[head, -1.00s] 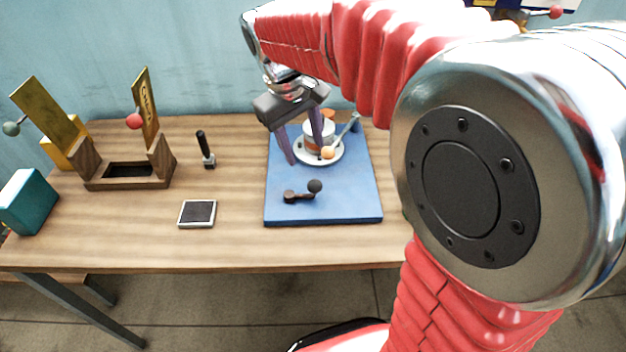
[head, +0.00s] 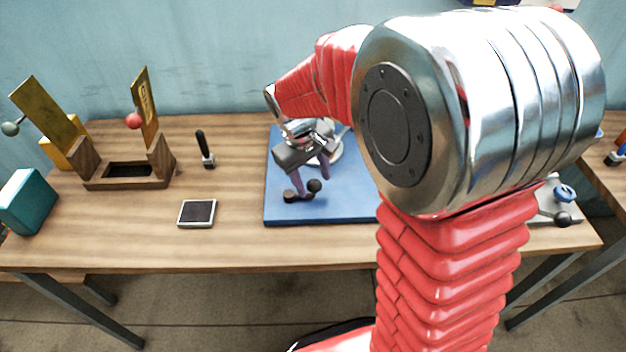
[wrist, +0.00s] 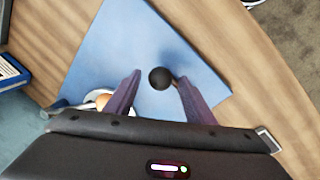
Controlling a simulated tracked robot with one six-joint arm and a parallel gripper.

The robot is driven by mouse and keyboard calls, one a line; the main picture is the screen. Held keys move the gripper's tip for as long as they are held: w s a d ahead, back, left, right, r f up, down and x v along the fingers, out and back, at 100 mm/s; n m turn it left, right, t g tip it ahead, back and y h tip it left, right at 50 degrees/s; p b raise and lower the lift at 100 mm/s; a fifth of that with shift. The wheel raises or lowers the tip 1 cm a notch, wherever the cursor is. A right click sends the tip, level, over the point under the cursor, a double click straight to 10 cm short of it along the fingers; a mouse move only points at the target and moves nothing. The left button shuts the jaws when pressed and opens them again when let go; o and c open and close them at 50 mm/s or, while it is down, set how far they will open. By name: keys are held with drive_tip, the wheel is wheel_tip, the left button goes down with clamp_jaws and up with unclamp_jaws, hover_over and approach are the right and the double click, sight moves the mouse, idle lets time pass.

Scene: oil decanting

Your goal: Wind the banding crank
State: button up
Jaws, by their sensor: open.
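The crank is a short dark arm with a round black knob (head: 314,186), low on the blue board (head: 350,212) in the head view. In the wrist view the knob (wrist: 160,78) shows between my fingertips, with a gap to the left one; the right one is very near it or touching, I cannot tell which. My gripper (head: 310,184) is open, its purple fingers reaching down over the crank. In the wrist view most of the crank's arm is hidden by the right finger (wrist: 195,100). A white round plate (head: 338,155) behind is mostly hidden by my arm.
Left on the wooden table stand a black-handled tool (head: 205,148), a small dark-topped pad (head: 197,213), a wooden holder (head: 130,180) with brass plates and a teal block (head: 28,202). The table between pad and board is clear. My arm hides the board's right side.

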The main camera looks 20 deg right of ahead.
drive_tip(key=shift+d+f, duration=0.1)
drive_tip(key=shift+f, duration=0.3)
drive_tip(key=shift+c, duration=0.3)
clamp_jaws()
